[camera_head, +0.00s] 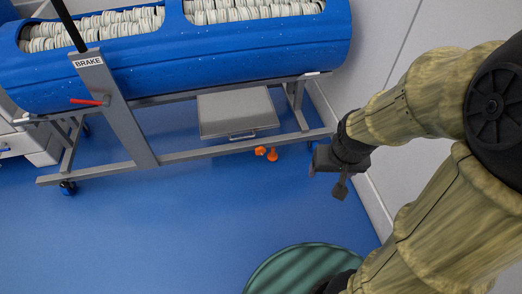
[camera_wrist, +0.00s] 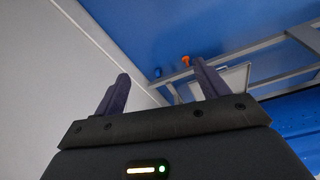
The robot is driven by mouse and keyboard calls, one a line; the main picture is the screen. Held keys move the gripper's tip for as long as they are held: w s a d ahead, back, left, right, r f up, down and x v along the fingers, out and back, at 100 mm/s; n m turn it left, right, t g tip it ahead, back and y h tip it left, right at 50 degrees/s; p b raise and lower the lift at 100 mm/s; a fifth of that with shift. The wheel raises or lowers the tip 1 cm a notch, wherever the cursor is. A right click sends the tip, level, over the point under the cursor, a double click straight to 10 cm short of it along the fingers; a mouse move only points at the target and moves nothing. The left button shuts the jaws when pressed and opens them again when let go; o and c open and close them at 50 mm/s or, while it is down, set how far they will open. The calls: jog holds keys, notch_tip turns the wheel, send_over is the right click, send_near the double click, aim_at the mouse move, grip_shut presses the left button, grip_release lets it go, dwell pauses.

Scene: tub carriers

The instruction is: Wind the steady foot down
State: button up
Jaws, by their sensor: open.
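Two small orange parts show under the front rail of the tub carrier in the head view: a knob-like part (camera_head: 260,151) and a stem-like part (camera_head: 272,155) beside it. I take them for the steady foot and its hand knob, but they are too small to be sure. One orange part (camera_wrist: 185,61) shows beyond my fingers in the wrist view. My gripper (camera_head: 340,188) is to the right of the orange parts, near the wall, apart from them. In the wrist view its two fingers (camera_wrist: 161,76) stand apart with nothing between them.
The blue tub (camera_head: 230,48) holds rows of pale rolled items. Its grey frame (camera_head: 225,151) has castors, a BRAKE post (camera_head: 120,105) with a red lever, and a grey box (camera_head: 237,113) beneath. A wall (camera_head: 372,190) is close on the right.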

jog(key=shift+s+r, duration=0.2)
jog(key=shift+s, duration=0.15)
jog(key=c, duration=0.5)
jog(key=shift+a, duration=0.1)
jog(key=c, duration=0.3)
jog(key=shift+w, duration=0.15)
